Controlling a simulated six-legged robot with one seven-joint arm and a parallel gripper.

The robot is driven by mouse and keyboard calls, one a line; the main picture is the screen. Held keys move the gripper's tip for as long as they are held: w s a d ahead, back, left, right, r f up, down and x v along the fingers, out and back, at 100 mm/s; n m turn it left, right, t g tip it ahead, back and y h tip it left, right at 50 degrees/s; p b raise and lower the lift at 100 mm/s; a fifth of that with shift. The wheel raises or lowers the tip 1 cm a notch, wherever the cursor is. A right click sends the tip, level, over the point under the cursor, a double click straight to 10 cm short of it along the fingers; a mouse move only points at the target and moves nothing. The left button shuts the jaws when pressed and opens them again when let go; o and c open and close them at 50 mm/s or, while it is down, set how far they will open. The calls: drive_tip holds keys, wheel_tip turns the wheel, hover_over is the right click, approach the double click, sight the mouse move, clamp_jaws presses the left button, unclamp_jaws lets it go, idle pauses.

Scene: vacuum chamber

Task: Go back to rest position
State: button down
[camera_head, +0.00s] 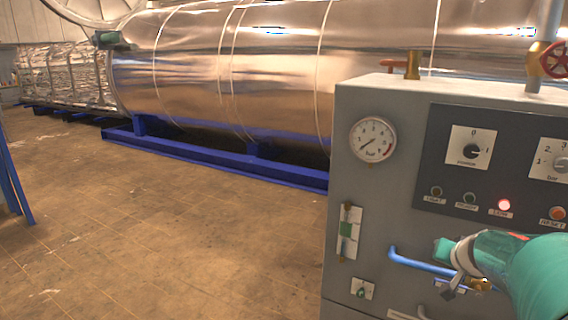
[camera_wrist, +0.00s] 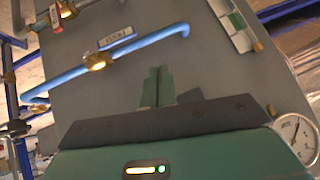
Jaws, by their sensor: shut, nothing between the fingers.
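My gripper (camera_wrist: 158,87) shows in the wrist view as two green fingers side by side with no gap between them. It is shut and empty, in front of the grey panel of a control cabinet. In the head view my green arm comes in at the lower right, in front of the cabinet (camera_head: 375,200). The fingertips are not clear there. A blue pipe (camera_head: 415,262) on the cabinet runs behind my arm. The same kind of blue pipe (camera_wrist: 140,42) with a brass fitting crosses the wrist view above the fingers. I cannot tell whether the fingers touch the panel.
The cabinet carries a pressure gauge (camera_head: 372,140), dials, a lit red lamp (camera_head: 504,205) and a red valve wheel (camera_head: 555,59). Behind it a large metal cylinder (camera_head: 240,75) lies on a blue frame (camera_head: 215,160). The tiled floor (camera_head: 150,230) on the left is clear.

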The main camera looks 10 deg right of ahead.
drive_tip(key=s+a+r+n+g+y, duration=0.15)
drive_tip(key=s+a, duration=0.25)
drive_tip(key=a, duration=0.6)
drive_tip(key=s+a+r+n+y, duration=0.2)
drive_tip(key=s+a+n, duration=0.1)
drive_tip(key=a, duration=0.7)
drive_tip(key=s+a+n+g, duration=0.1)
drive_tip(key=s+a, duration=0.3)
drive_tip(key=s, duration=0.2)
drive_tip(key=s+a+f+n, duration=0.1)
drive_tip(key=s+a, duration=0.3)
drive_tip(key=s, duration=0.3)
drive_tip(key=shift+s+a+g+h, duration=0.15)
drive_tip(key=shift+a+g+h, duration=0.2)
drive_tip(key=shift+a+h, duration=0.1)
